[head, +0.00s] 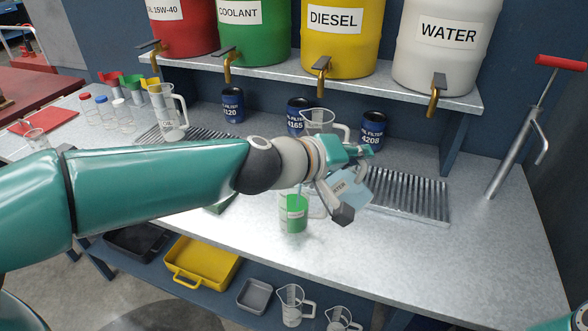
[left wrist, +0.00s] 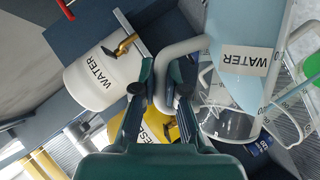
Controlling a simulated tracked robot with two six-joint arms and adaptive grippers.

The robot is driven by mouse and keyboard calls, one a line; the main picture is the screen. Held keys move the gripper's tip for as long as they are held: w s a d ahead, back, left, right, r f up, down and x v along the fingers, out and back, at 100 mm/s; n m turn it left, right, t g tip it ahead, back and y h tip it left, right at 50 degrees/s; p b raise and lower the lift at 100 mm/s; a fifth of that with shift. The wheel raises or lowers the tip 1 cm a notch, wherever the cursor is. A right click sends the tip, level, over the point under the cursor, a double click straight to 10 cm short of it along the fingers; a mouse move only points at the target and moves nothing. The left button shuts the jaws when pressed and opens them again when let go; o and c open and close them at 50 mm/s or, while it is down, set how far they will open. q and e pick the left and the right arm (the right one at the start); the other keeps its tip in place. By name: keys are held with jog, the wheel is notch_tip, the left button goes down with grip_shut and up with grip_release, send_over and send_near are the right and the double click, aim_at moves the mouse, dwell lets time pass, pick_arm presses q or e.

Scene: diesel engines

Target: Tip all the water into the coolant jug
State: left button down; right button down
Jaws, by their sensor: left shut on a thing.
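My left gripper (head: 352,182) is shut on the handle of a clear jug labelled WATER (head: 338,188). In the left wrist view, the handle passes between the fingers (left wrist: 160,92). The water jug (left wrist: 248,50) is strongly tilted and holds light-blue liquid. The coolant jug (head: 293,214), with green liquid and a small label, stands upright on the bench just below and left of the water jug. My wrist and the water jug crowd its upper part. I cannot tell whether water is flowing into it.
A clear jug (head: 318,121) stands behind my wrist and another (head: 170,115) farther left. Blue filter cans (head: 372,130) stand along the wall. A metal drain grate (head: 408,196) lies to the right. Labelled barrels, including water (head: 440,50), stand on the shelf. The bench's front right is clear.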

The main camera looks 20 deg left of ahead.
pick_arm(q)
jog(key=shift+w+a+r, duration=0.15)
jog(key=shift+a+r, duration=0.15)
jog(key=shift+r, duration=0.1)
jog(key=shift+a+r+n+h, duration=0.35)
jog(key=shift+r+n+h, duration=0.1)
jog(key=shift+n+h, duration=0.05)
dwell(0.7)
jog(key=shift+w, duration=0.15)
jog(key=shift+w+a+r+n+h+p, duration=0.25)
jog(key=shift+a+r+n+h+p, duration=0.15)
jog(key=shift+a+r+n+p, duration=0.25)
dwell(1.0)
jog(key=shift+w+a+r+n+h, duration=0.15)
jog(key=shift+a+r+n, duration=0.05)
jog(key=shift+a, duration=0.3)
jog(key=shift+w+a+r+n+h, duration=0.1)
jog(key=shift+w+a+r+n, duration=0.1)
jog(key=shift+a, duration=0.3)
jog(key=shift+w+a+r+n+h, duration=0.15)
jog(key=shift+a, duration=0.35)
jog(key=shift+w+a+r+n, duration=0.25)
jog(key=shift+a+n, duration=0.15)
jog(key=shift+a, duration=0.2)
dwell(0.6)
